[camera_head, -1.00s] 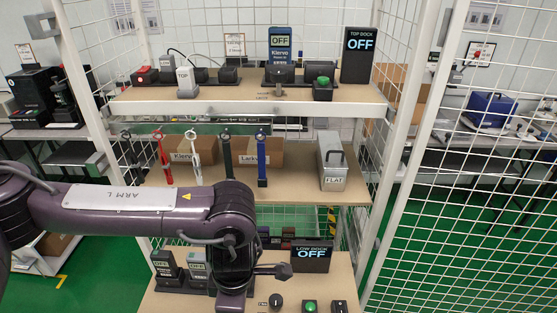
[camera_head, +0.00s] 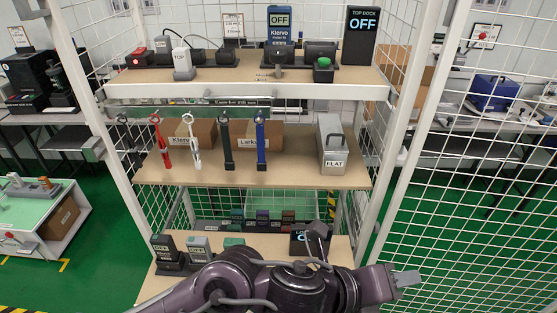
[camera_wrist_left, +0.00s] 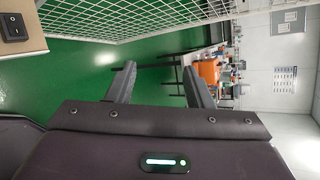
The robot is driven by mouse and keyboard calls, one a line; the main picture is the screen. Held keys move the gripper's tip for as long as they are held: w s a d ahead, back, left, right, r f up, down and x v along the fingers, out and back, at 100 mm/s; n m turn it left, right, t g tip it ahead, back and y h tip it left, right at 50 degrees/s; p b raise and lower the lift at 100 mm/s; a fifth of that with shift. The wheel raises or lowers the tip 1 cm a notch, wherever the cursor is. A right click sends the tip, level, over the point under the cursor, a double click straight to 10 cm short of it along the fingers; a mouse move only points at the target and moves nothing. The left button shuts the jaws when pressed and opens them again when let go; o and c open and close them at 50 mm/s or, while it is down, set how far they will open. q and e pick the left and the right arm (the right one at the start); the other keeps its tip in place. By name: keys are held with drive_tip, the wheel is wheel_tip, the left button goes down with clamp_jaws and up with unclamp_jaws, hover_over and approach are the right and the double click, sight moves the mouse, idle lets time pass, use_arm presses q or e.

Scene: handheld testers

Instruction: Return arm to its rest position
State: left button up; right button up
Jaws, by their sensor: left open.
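My left arm (camera_head: 290,285) crosses the bottom of the head view, bent in front of the lowest shelf. My left gripper (camera_head: 407,279) points right, beyond the shelf's right side. In the left wrist view my left gripper (camera_wrist_left: 160,80) is open, with two dark fingers apart and nothing between them. Green floor shows past them. My right gripper is not in view.
A shelf rack holds testers and docks; the top dock display (camera_head: 363,22) reads OFF. The arm partly hides the low dock display (camera_head: 301,238). White mesh (camera_head: 480,200) stands at right. A board corner with a black switch (camera_wrist_left: 14,27) is near the gripper.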

use_arm(q)
drive_tip(key=w+a+f+n+t+y, duration=0.1)
drive_tip(key=w+a+n+t+y, duration=0.2)
drive_tip(key=a+n, duration=0.55)
drive_tip(key=w+a+f+n+t+y, duration=0.2)
drive_tip(key=w+a+n, duration=0.4)
drive_tip(key=n, duration=0.5)
drive_tip(key=s+a+f+n+g+y, duration=0.2)
drive_tip(key=s+a+f+n, duration=0.25)
drive_tip(key=a, duration=0.35)
drive_tip(key=s+a+f+n+g+y, duration=0.2)
drive_tip(key=s+a+f+n+y, duration=0.1)
drive_tip(key=a+f+n, duration=0.3)
drive_tip(key=s+a+f+n+g+y, duration=0.25)
drive_tip(key=a+f+n, duration=0.2)
drive_tip(key=a, duration=0.45)
drive_tip(key=s+f, duration=0.3)
drive_tip(key=f, duration=2.6)
drive_tip(key=s+a+f+g, duration=0.2)
drive_tip(key=s+a+f, duration=0.1)
drive_tip(key=s+f, duration=1.4)
drive_tip(key=shift+s+f, duration=0.35)
drive_tip(key=shift+s, duration=0.85)
